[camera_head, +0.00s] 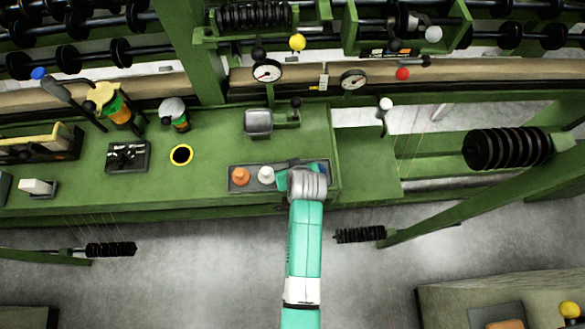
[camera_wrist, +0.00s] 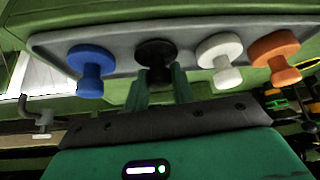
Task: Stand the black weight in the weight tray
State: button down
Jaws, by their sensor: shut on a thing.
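The weight tray (camera_wrist: 124,58) is a long grey tray on the green bench; its rim also shows in the head view (camera_head: 212,190). In the wrist view, my gripper (camera_wrist: 160,82) is shut on the black weight (camera_wrist: 156,51), with a finger on each side of its neck. The black weight appears upright in the tray, between the blue weight (camera_wrist: 91,62) and the white weight (camera_wrist: 221,55). Whether its base touches the tray floor cannot be told. The orange weight (camera_wrist: 275,58) stands beyond the white one. In the head view my wrist hides the black weight.
The green bench (camera_head: 215,140) carries a yellow-rimmed black hole (camera_head: 181,155), a grey block (camera_head: 258,122) and a black square fixture (camera_head: 128,157) left of and behind the tray. Round gauges (camera_head: 267,71) and knobs line the back. Black disc spools (camera_head: 507,148) hang at right.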

jog(key=shift+f, duration=0.15)
jog(key=c, duration=1.2)
grip_release()
jog(key=shift+r, duration=0.25)
jog(key=p+v, duration=0.3)
jog(key=v, duration=0.9)
